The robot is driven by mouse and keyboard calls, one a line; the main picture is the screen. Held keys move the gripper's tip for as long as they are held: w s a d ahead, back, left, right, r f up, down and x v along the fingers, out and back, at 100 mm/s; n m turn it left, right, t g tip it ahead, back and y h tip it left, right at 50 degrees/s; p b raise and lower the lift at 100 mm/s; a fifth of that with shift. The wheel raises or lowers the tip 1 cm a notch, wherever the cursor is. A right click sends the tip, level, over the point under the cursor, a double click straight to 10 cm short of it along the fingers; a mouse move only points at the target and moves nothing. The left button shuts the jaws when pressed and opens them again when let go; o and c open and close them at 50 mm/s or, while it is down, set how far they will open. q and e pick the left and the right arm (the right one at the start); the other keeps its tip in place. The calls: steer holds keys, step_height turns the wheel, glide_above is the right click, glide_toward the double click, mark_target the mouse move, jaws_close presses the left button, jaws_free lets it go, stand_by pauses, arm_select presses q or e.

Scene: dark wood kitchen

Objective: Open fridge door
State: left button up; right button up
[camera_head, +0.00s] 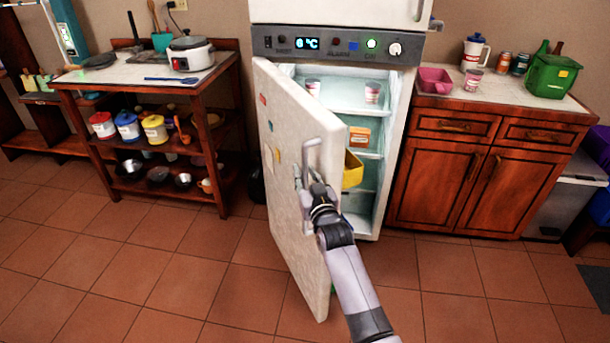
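The white fridge (385,200) stands at the centre back with its lower door (290,190) swung part way open toward me and the left. Its shelves show, with cups, a small box and a yellow container (352,170) inside. The door handle (312,155) is a pale vertical bar on the door's outer face. My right gripper (311,183) is at the lower part of the handle. The fingers are small and partly hidden, so I cannot tell whether they are closed around the bar. My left gripper is not in view.
A wooden shelf table (150,85) with a rice cooker (190,53) stands left of the fridge, apart from the door. A wooden cabinet (485,185) stands close on the right. The tiled floor (150,265) in front and to the left is clear.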

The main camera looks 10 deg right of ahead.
steer(key=shift+o, duration=0.8)
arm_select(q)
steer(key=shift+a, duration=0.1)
arm_select(e)
steer(key=shift+s+d+f, duration=0.1)
steer(key=shift+s, duration=0.5)
steer(key=s+d, duration=0.1)
steer(key=s, duration=0.9)
steer(key=shift+s+d, duration=0.15)
steer(key=shift+s, duration=0.2)
